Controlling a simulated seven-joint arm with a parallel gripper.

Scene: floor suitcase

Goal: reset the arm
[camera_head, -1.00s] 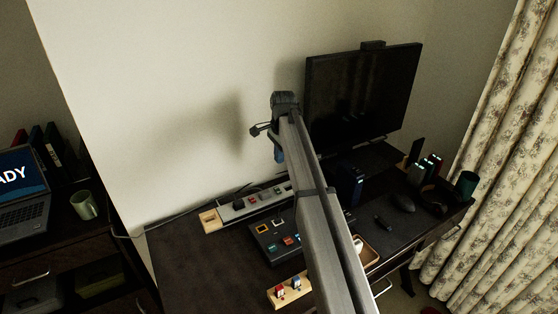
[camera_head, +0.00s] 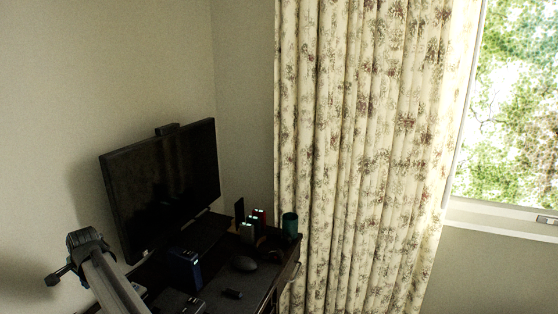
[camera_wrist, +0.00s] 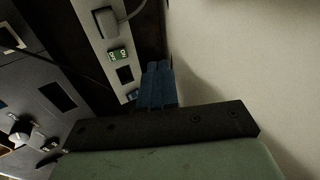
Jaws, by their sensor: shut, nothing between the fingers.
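My arm shows at the lower left of the head view, reaching up beside the monitor. Its wrist end is near the wall there, and the fingers cannot be made out in that view. In the wrist view my gripper (camera_wrist: 159,84) shows as blue fingers side by side, shut with nothing between them. The fingers overlap the strip's right edge in the picture; I cannot tell the gap.
A black monitor (camera_head: 165,188) stands close right of my arm. The wall is close at right in the wrist view. A floral curtain (camera_head: 360,150) hangs beside a window (camera_head: 515,110).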

